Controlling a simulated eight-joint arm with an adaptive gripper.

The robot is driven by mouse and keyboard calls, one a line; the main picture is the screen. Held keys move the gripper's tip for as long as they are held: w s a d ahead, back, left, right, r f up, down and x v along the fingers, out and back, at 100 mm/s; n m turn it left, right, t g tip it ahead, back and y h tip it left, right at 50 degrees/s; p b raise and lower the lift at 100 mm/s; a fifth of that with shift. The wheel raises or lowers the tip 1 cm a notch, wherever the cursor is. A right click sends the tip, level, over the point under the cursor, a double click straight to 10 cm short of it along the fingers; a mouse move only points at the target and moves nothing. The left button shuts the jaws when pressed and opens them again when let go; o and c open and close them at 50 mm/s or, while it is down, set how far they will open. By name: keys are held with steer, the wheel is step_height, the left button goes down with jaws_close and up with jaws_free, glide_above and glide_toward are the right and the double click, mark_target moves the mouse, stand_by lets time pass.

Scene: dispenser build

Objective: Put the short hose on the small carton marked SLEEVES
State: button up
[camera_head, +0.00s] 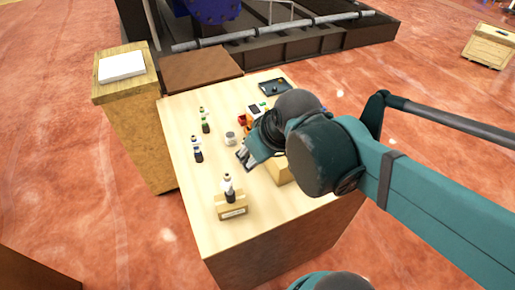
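My gripper (245,158) is over the middle of the pale wooden table, its fingers pointing down and left; the view is too small to show whether it is open or shut, or whether it holds anything. A small tan carton (232,212) with a pale label stands near the table's front edge, in front of the gripper. The label is too small to read. A white and dark bottle-like piece stands on or just behind this carton. Another tan box (279,173) is partly hidden under my arm. I cannot make out the short hose.
On the table (180,110) are small white and dark pieces (197,151) on the left, a pale jar (230,138), a red item (242,119) and a dark tray (275,87) at the back. A wooden stand (128,110) adjoins on the left. The front left tabletop is clear.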

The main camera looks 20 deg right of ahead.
steer(key=m, duration=0.1)
steer(key=r+m+t, duration=0.1)
steer(key=s+r+m, duration=0.1)
steer(key=shift+d+r+h, duration=0.25)
steer(key=shift+d+h, duration=0.05)
steer(key=shift+d, duration=0.05)
